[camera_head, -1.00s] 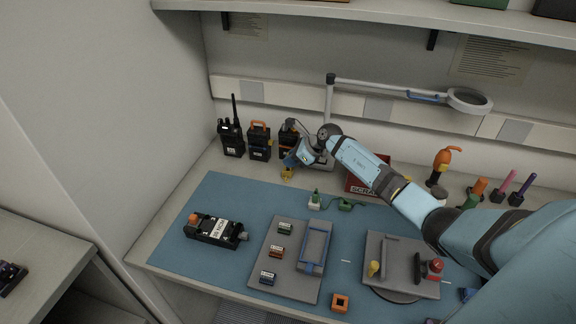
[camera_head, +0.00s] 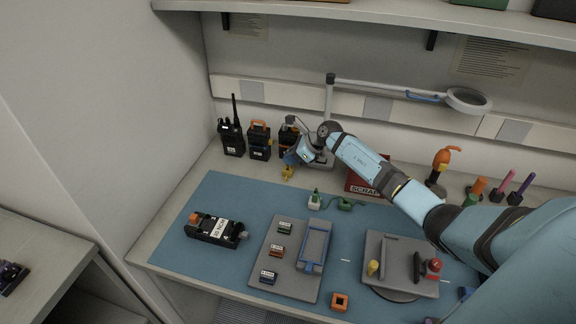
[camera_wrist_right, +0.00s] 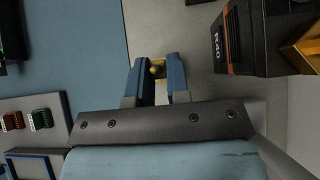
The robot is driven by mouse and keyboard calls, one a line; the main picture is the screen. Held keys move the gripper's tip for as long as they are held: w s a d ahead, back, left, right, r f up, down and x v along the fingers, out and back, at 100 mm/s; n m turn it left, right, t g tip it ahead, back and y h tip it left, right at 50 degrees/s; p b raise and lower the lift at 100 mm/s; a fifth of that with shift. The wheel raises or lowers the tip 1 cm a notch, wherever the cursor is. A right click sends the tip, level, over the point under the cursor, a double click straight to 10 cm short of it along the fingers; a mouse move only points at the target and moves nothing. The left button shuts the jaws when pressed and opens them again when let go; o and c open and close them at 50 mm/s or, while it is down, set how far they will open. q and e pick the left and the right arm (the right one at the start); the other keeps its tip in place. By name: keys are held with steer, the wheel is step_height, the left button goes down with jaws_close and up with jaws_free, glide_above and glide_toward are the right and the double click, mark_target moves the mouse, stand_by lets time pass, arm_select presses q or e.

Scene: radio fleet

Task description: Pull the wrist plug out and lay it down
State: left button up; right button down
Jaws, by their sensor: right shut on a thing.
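My right gripper (camera_head: 288,165) is shut on a small yellow thing (camera_head: 287,174), at the back edge of the blue mat near the radios. In the right wrist view the yellow thing (camera_wrist_right: 157,69) shows between the two blue fingers (camera_wrist_right: 158,75). I take it for the wrist plug, but its full shape is hidden by the fingers. I cannot tell whether it touches the bench or a socket. A green and white piece (camera_head: 314,201) with a green cord to a second green piece (camera_head: 345,204) lies on the mat, apart from the gripper. My left gripper is not in view.
Several radios (camera_head: 259,142) stand along the wall, close beside the gripper. A red scrap box (camera_head: 355,187) is behind my right forearm. A labelled radio (camera_head: 213,229) and a grey tray (camera_head: 272,273) lie on the blue mat (camera_head: 195,265). The mat's left back part is clear.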

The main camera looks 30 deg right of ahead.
steer(key=shift+r, duration=0.2)
steer(key=shift+r+p, duration=0.9)
steer(key=shift+r, duration=0.7)
